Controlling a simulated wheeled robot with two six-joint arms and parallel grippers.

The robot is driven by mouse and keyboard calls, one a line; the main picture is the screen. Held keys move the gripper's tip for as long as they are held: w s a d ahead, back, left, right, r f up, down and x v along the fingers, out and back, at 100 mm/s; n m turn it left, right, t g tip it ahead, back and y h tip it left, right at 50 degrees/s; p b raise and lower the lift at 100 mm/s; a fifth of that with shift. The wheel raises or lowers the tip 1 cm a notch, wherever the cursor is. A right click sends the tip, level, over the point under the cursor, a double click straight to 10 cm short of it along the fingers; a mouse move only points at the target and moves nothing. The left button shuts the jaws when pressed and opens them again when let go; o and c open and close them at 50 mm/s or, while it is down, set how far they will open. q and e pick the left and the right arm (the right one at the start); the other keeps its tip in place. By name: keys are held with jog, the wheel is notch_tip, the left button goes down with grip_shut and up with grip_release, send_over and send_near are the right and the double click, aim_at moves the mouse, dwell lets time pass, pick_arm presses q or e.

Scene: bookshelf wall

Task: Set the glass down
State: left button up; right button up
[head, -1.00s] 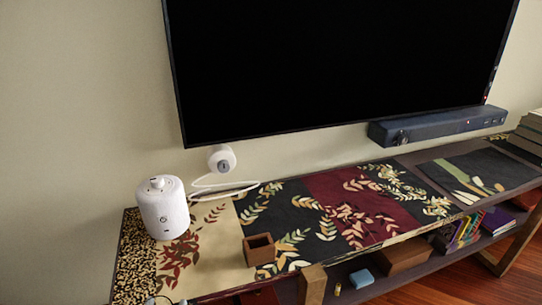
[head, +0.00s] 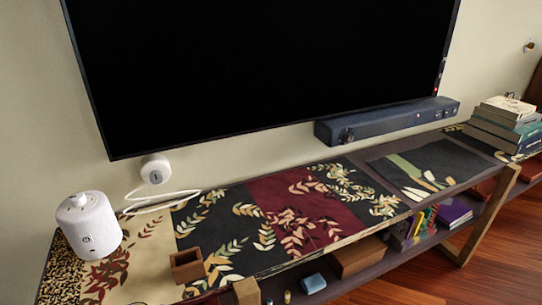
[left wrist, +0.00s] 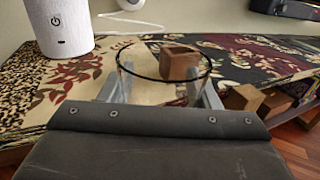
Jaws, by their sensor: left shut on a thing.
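The clear glass (left wrist: 160,82) shows in the left wrist view, its dark round rim facing up, and it looks about upright. My left gripper (left wrist: 163,93) is shut on it, with one finger on each side. The glass is in front of the patterned shelf top; I cannot tell its height above it. In the head view only a faint arc at the bottom edge may be its rim. My right gripper is in neither view. The shelf top (head: 221,226) is covered by a leaf-patterned runner.
A small open wooden box (head: 187,266) stands behind the glass. A white cylindrical speaker (head: 88,227) stands at the left end. A soundbar (head: 388,121) and stacked books (head: 503,127) are further right, below and beside the television (head: 265,65). The runner's middle is clear.

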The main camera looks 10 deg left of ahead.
pick_arm(q)
jog(key=shift+s+a+h, duration=0.25)
jog(key=shift+a+h, duration=0.25)
jog(key=shift+a, duration=0.25)
jog(key=shift+w+a+r+m+h, duration=0.1)
jog(key=shift+a+r+m+h, duration=0.15)
jog(key=shift+a+m+h, duration=0.35)
jog(key=shift+w+a+r+m+h, duration=0.1)
jog(key=shift+a+r+m+h, duration=0.3)
jog(key=shift+h, duration=0.35)
jog(key=shift+w+a+r+m+h, duration=0.1)
jog(key=shift+a+r+m+h, duration=0.05)
jog(key=shift+a+m+h, duration=0.45)
jog(key=shift+a+r+h, duration=0.1)
jog(key=shift+a+h, duration=0.05)
jog(key=shift+h, duration=0.1)
jog(key=w+d+r+m+g+h, duration=0.2)
jog(key=d+r+m+g+h, duration=0.1)
jog(key=d+r+h, duration=0.3)
jog(key=w+d+r+m+g+h, duration=0.2)
jog(key=d+r+m+g+h, duration=0.2)
jog(key=d, duration=0.5)
jog(key=shift+w+r+m+h, duration=0.3)
jog(key=shift+r+m+h, duration=1)
jog(key=shift+r, duration=0.2)
